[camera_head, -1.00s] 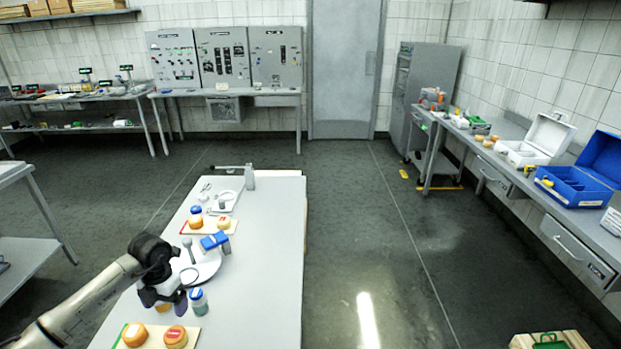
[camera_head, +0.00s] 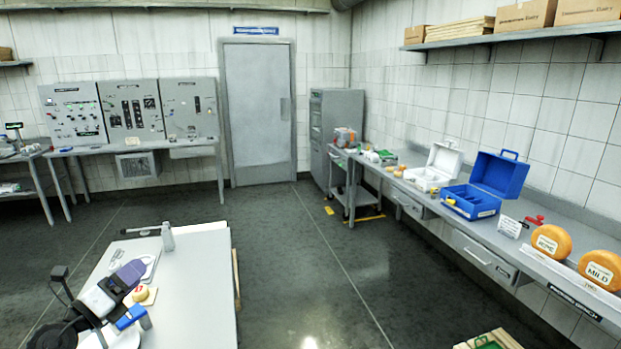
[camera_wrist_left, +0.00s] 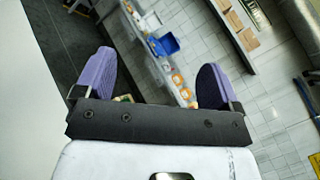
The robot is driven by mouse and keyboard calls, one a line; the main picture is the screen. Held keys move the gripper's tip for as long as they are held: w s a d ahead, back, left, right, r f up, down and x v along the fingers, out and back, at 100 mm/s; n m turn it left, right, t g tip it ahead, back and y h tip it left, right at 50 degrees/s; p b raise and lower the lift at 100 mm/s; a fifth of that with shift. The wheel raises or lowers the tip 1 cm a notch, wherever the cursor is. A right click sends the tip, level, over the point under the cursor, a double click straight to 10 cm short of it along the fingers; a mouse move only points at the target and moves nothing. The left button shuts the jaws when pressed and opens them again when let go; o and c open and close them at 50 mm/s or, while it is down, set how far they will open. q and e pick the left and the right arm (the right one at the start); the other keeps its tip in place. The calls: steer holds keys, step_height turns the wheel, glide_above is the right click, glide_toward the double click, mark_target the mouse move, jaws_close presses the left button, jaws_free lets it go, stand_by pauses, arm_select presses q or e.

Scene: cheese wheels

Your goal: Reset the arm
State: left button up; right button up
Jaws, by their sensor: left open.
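My left gripper (camera_head: 129,273) is at the lower left of the head view, raised over the grey table (camera_head: 198,290). Its purple fingers point away toward the back of the room. In the left wrist view the two purple fingers (camera_wrist_left: 156,80) stand wide apart with nothing between them. That view looks out across the room to the tiled wall and the right-hand bench. The gripper hides part of the table. My right gripper is not in view.
Under and beside the gripper are a small cheese (camera_head: 142,296) and a blue-topped item (camera_head: 131,317). A long bench (camera_head: 420,212) on the right holds a blue case (camera_head: 470,202), a white case (camera_head: 428,178) and two orange cheese wheels (camera_head: 551,241).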

arm_select(q)
steer(key=s+r+n+t+y, duration=0.3)
steer(key=r+n+t+y, duration=0.2)
steer(key=r+n+y, duration=0.6)
steer(key=s+d+f+n+g+h+p, duration=0.1)
steer(key=s+d+f+n+g+p, duration=1.3)
steer(key=s+n, duration=0.25)
steer(key=s+d+f+g+h+p, duration=0.1)
steer(key=s+d+g+p, duration=0.2)
steer(key=s+p, duration=0.5)
steer(key=s+d+n+g+h+p, duration=0.1)
steer(key=s+d+g+h+p, duration=0.1)
steer(key=s+p, duration=0.6)
steer(key=s+d+g, duration=0.1)
steer(key=s, duration=0.4)
steer(key=shift+s+d+f, duration=0.25)
steer(key=shift+s+f, duration=0.05)
steer(key=shift+f, duration=0.1)
steer(key=shift+n, duration=0.25)
